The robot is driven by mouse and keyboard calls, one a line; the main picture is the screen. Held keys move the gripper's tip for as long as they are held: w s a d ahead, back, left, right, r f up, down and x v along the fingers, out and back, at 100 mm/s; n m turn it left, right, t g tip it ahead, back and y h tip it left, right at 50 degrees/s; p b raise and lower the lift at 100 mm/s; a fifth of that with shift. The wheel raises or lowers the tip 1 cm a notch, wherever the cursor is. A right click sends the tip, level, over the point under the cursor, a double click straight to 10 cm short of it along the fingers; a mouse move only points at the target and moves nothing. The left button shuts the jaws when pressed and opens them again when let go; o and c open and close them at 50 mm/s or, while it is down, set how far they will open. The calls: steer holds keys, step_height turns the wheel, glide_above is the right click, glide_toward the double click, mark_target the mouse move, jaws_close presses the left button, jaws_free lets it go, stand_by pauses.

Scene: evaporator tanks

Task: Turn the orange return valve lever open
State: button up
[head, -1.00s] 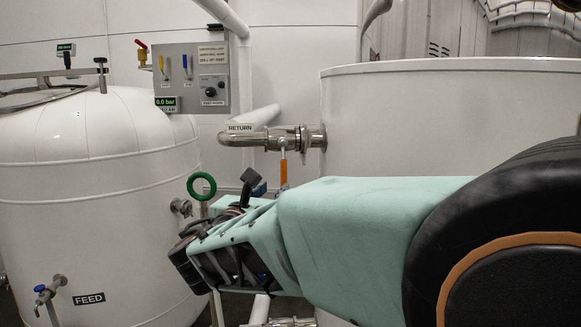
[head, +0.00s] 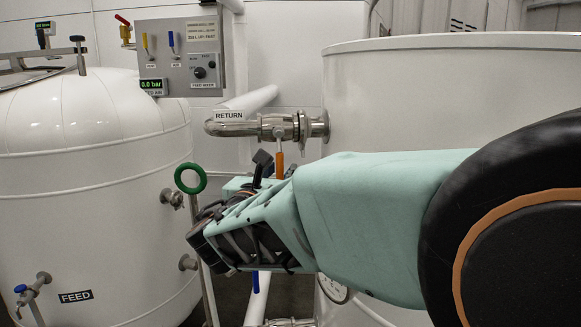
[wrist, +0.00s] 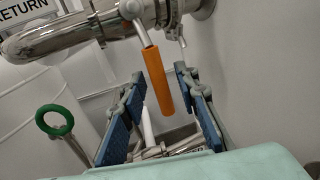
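The orange return valve lever (wrist: 158,82) hangs down from the steel return pipe (wrist: 75,38) in the wrist view. Its upper part (head: 279,163) shows in the head view below the valve, just above my forearm, which hides the lower end. My gripper (wrist: 158,140) is open, with one blue-padded finger on each side of the lever in the picture. A gap shows between the lever and each finger. I cannot tell how deep the lever sits between them. In the head view the fingers are mostly hidden behind my wrist.
A white tank (head: 420,95) stands close at the right. Another white tank (head: 85,200) with a FEED label (head: 76,296) stands left. A green ring handle (head: 190,178) rises left of my wrist. A control panel (head: 180,60) hangs behind, reading 0.0 bar.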

steer(key=shift+w, duration=0.1)
steer(key=shift+r, duration=0.1)
steer(key=shift+c, duration=0.7)
jaws_close()
